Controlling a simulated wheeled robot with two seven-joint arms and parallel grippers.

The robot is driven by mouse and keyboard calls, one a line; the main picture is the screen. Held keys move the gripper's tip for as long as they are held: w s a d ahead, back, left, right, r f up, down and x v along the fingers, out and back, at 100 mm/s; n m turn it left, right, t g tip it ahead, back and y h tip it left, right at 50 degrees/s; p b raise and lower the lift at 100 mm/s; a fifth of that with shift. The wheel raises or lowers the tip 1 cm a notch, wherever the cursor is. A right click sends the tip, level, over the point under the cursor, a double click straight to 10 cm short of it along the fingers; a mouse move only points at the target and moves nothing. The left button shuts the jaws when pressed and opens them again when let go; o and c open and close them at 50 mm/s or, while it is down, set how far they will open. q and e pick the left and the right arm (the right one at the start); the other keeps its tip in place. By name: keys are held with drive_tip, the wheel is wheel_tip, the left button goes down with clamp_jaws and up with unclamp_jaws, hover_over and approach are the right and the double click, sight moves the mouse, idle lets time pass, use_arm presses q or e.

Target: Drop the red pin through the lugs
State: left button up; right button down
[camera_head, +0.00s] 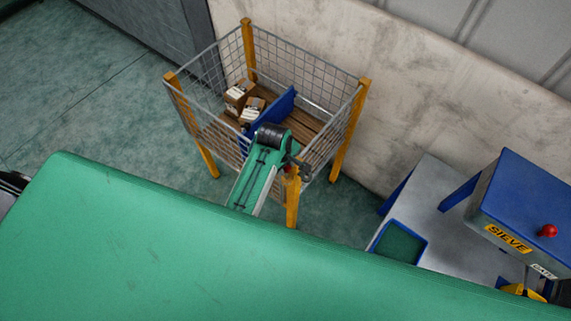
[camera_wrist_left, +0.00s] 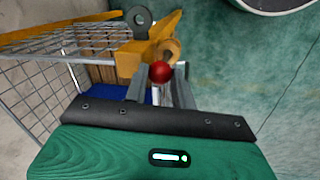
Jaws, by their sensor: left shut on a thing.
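My left gripper (camera_head: 291,169) is at the yellow corner post of a wire-mesh cage (camera_head: 338,130). In the left wrist view its two grey fingers (camera_wrist_left: 157,88) are shut on the red pin, whose round red head (camera_wrist_left: 160,71) shows between them. Just beyond the head is an orange lug with a round hole (camera_wrist_left: 170,49) on the yellow post. A dark grey ring lug (camera_wrist_left: 138,19) stands farther off, to the upper left. I cannot tell whether the pin is in either lug. My right gripper is out of view.
The cage holds cardboard boxes (camera_head: 239,95) and a blue panel (camera_head: 275,109). A pale wall (camera_head: 400,80) stands behind it. At the right are a grey table with a blue-rimmed tray (camera_head: 402,241) and a blue sieve machine (camera_head: 522,195) with a red knob. Floor left of the cage is clear.

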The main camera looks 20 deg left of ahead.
use_arm(q)
drive_tip(key=shift+f, duration=0.25)
drive_tip(key=shift+s+f, duration=0.1)
drive_tip(key=shift+f, duration=0.25)
